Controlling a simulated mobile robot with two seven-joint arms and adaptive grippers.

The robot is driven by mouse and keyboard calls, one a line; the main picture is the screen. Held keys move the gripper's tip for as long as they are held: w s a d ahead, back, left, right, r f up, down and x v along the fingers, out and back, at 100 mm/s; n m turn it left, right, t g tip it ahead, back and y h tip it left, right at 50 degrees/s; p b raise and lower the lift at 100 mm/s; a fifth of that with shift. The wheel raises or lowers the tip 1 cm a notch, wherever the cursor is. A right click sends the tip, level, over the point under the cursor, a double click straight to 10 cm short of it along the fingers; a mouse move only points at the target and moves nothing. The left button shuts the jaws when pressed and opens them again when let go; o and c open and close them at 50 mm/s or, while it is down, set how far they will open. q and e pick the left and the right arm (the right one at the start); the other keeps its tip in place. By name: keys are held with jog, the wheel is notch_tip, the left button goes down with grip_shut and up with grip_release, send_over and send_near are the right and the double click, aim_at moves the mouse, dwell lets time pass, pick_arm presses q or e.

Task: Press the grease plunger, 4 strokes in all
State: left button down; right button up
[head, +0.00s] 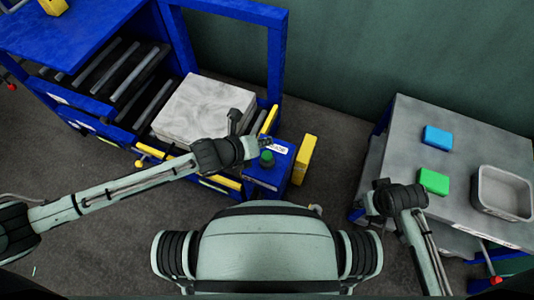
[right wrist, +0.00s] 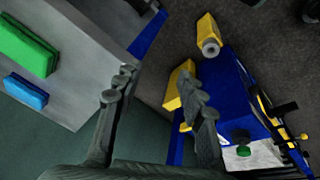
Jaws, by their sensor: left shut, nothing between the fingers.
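The grease plunger (head: 267,156) shows as a round green knob on top of a blue box (head: 262,178) with a white label. My left gripper (head: 264,143) is shut and empty, just behind the knob and over the label, partly hiding it; I cannot tell whether it touches the knob. In the right wrist view a green knob (right wrist: 242,136) shows on the blue box (right wrist: 230,95). My right gripper (right wrist: 152,92) is open and empty, its fingers apart. In the head view it hangs at the left edge of the grey table, away from the plunger.
The grey table (head: 400,130) on the right bears a blue block (head: 437,137), a green block (head: 433,181) and a grey tray (head: 503,170). A blue press frame (head: 275,60) with rollers and a pale slab (head: 205,108) stands at left. A yellow block (head: 303,160) adjoins the blue box.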

grip_shut()
dwell(1.3)
